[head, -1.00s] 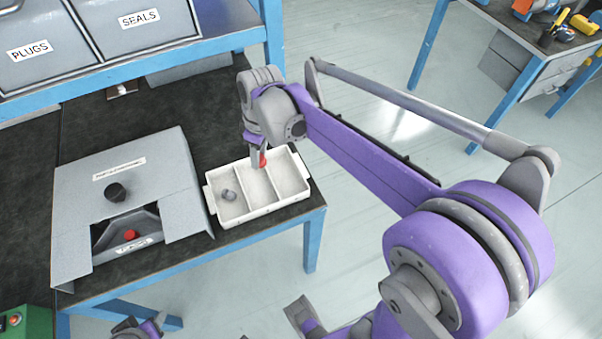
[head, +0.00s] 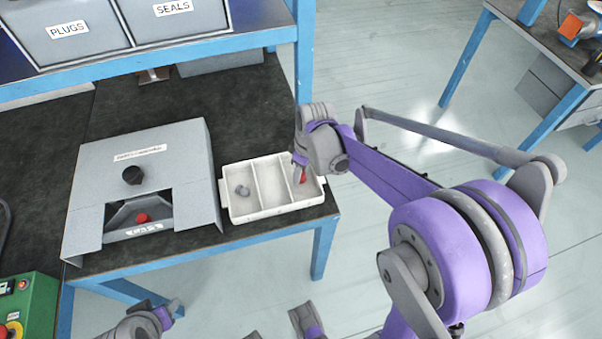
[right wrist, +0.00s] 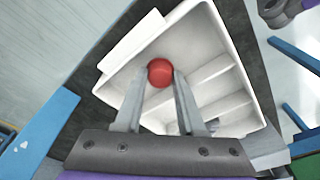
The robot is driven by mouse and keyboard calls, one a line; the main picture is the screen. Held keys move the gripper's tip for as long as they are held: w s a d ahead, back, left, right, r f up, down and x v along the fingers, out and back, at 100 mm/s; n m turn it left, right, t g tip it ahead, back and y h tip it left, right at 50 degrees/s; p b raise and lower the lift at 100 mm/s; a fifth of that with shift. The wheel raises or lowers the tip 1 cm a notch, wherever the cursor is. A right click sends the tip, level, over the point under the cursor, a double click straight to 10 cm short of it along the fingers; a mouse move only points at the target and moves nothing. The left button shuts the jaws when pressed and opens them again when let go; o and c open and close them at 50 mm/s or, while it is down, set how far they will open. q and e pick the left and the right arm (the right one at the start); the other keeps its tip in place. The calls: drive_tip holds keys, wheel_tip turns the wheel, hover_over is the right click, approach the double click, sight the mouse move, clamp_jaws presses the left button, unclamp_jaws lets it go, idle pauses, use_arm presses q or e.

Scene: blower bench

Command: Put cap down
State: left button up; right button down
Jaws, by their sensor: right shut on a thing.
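A red cap (head: 302,177) is held between the fingertips of my right gripper (head: 301,168) at the right-hand compartment of a white tray (head: 262,215). The right wrist view shows the round cap (right wrist: 160,73) pinched between the two fingers, with the tray (right wrist: 240,65) behind it. I cannot tell whether the cap touches the tray floor. The gripper points down into the tray.
A small grey part (head: 243,190) lies in the tray's left compartment. The middle compartment looks empty. A grey housing (head: 85,195) with a black knob (head: 133,175) and a red part (head: 143,218) stands left. A blue shelf (head: 200,50) with bins is behind. A green box (head: 30,310) is lower left.

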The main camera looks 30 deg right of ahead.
drive_tip(key=shift+f, duration=0.45)
drive_tip(key=shift+f, duration=0.2)
drive_tip(key=c, duration=0.5)
unclamp_jaws()
drive_tip(key=shift+r, duration=0.15)
